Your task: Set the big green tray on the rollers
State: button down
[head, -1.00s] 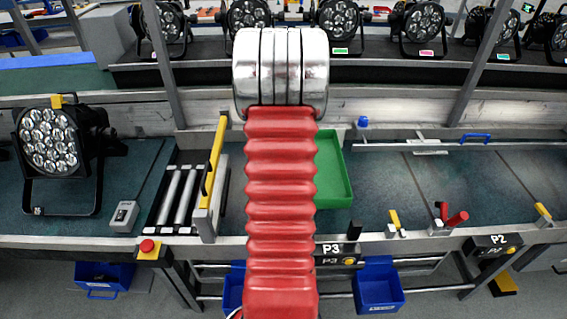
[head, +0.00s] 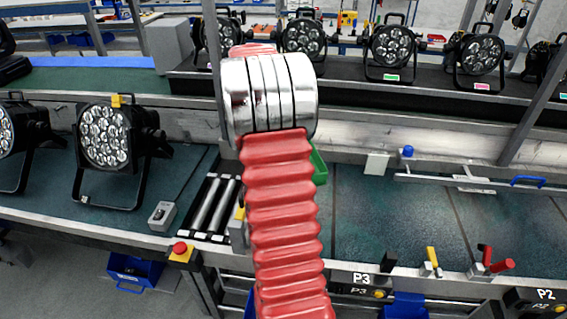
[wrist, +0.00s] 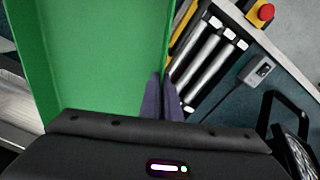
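The big green tray (wrist: 105,55) fills the left and middle of the wrist view. My gripper (wrist: 161,97) has its two dark fingers close together on either side of the tray's right wall, gripping it. In the head view only a small corner of the tray (head: 319,166) shows to the right of my red arm; my gripper is hidden there. The rollers (head: 213,204) lie on the bench left of my arm, bare in the part that shows. In the wrist view the rollers (wrist: 207,55) are just right of the tray's wall.
A yellow-topped stop (head: 239,222) stands at the rollers' right side, partly behind my arm. A grey switch box (head: 162,215) and red button (head: 180,249) are left and in front. A stage lamp (head: 105,140) stands further left.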

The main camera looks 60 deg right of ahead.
jog(key=w+a+r+n, duration=0.25)
jog(key=w+a, duration=0.35)
jog(key=a, duration=0.3)
jog(key=w+a+r+n, duration=0.2)
jog(key=w+a+r, duration=0.1)
jog(key=w+a, duration=0.5)
jog(key=s+a+f+n, duration=0.1)
jog(key=a+f, duration=0.5)
jog(key=a, duration=0.5)
jog(key=s+a+f+n, duration=0.2)
jog(key=a+f, duration=0.5)
jog(key=a, duration=0.5)
jog(key=shift+a, duration=0.25)
jog(key=shift+n, duration=0.25)
